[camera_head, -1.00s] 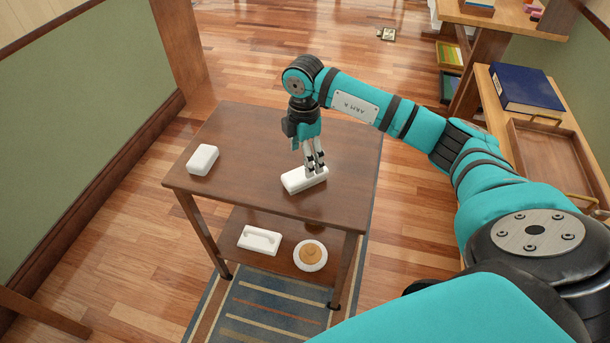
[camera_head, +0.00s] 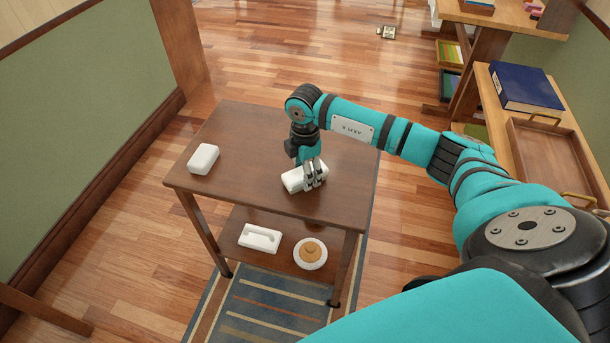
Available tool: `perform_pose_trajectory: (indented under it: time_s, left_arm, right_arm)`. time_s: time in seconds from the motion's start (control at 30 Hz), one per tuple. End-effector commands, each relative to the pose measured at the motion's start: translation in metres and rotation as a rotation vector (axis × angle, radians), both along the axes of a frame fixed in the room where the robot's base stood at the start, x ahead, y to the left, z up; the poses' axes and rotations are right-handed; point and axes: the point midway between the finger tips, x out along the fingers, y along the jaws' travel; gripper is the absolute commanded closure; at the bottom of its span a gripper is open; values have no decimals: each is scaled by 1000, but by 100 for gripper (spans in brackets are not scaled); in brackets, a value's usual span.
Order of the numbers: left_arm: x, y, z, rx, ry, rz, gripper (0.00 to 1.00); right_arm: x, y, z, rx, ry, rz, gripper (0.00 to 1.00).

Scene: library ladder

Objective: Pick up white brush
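A white block-shaped object (camera_head: 292,180), which may be the white brush, lies on the brown two-level table, near the middle of its top. My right gripper (camera_head: 315,180) points down over its right end, with the fingers low at the object and partly covering it. Whether the fingers are closed on it cannot be told. A second white block (camera_head: 203,159) with rounded edges lies apart at the table's left side. No bristles show on either one. My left gripper is not in view.
The brown table (camera_head: 245,130) has a lower shelf with a white tray-like piece (camera_head: 260,248) and a round white dish with a tan item (camera_head: 310,253). A side desk on the right holds a blue book (camera_head: 527,88) and a wooden tray (camera_head: 545,155). The table top's back is clear.

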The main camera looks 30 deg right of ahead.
Motion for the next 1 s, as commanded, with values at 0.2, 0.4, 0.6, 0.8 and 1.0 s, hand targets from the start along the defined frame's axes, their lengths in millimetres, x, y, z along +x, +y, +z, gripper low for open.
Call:
perform_pose_trajectory:
  time_s: [0.2, 0.4, 0.6, 0.8, 1.0]
  left_arm:
    - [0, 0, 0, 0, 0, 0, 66]
    - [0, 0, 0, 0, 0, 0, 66]
    - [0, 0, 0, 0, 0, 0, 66]
    - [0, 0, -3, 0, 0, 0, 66]
    - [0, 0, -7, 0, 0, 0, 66]
  right_arm:
    - [0, 0, 0, 0, -1, 0, 74]
    - [0, 0, 1, 0, -1, 0, 91]
    - [1, 0, 3, 1, -2, 0, 91]
    - [1, 0, 20, 0, -5, -1, 91]
    - [-14, 8, 36, -1, 1, 5, 91]
